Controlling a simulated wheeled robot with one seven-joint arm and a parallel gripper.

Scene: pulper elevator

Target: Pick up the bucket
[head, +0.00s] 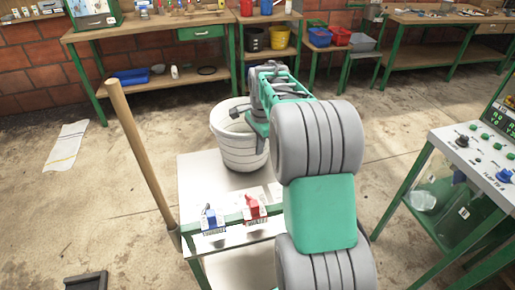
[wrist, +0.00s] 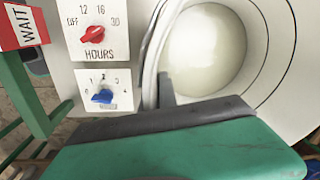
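A white bucket (head: 240,152) stands upright on a pale-topped stand (head: 195,175) in the head view. My gripper (head: 243,112) is at the bucket's top, by its far rim, and my arm hides part of the bucket's right side. In the wrist view, I look down into the bucket (wrist: 205,50), which shows a pale inside. One dark finger of my gripper (wrist: 167,92) is at the bucket's rim. The other finger is hidden, so I cannot tell whether the gripper is shut on the rim.
A red knob (head: 255,208) and a blue knob (head: 211,216) sit at the stand's front edge. A wooden pole (head: 138,150) leans at its left. A control console (head: 475,150) stands right. Workbenches (head: 160,43) line the back wall. The floor left is mostly clear.

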